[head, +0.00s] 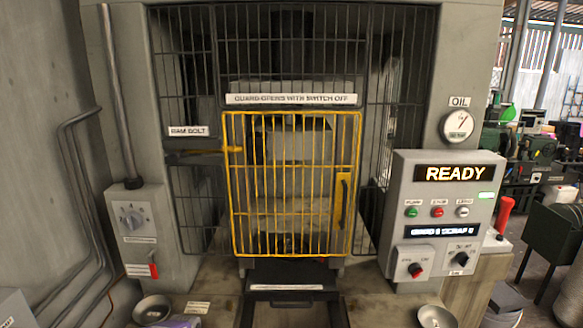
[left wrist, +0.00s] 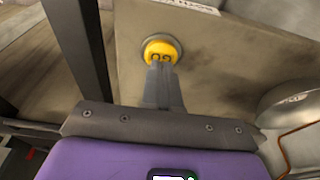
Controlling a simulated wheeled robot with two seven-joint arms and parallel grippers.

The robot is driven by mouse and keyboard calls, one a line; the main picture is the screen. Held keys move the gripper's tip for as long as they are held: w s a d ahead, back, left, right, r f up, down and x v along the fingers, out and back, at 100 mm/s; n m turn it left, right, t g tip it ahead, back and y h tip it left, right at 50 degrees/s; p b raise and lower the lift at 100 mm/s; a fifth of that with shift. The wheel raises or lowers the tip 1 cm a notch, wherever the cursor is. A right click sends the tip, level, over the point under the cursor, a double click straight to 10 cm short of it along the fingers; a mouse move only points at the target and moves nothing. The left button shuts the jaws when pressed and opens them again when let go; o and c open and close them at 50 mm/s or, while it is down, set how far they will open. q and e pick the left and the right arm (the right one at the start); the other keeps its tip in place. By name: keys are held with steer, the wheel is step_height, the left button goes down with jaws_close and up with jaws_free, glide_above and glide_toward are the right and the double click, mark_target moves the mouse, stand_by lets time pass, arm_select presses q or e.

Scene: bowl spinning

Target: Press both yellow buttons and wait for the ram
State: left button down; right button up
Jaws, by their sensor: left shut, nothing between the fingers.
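A yellow button (left wrist: 162,48) with dark lettering sits in a grey ring on the bench in the left wrist view. My left gripper (left wrist: 161,70) is shut and empty, and its fingertips overlap the button's near edge in that view. I cannot tell whether they touch it. A purple part of my left gripper shows at the bottom of the head view. The second yellow button and my right gripper are not in view. The press stands behind a yellow barred guard (head: 232,180), which looks closed. The ram is hard to make out behind the bars.
The control panel (head: 400,225) displays "READY" (head: 454,174). A switch box (head: 140,222) with a red lever is at left. A dark frame (head: 290,296) stands below the guard.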

arm_select(q)
steer(key=shift+f+b, duration=0.45)
steer(key=shift+f, duration=0.2)
steer(key=shift+r, duration=0.25)
steer(key=shift+r+p, duration=0.3)
steer(key=shift+r, duration=0.2)
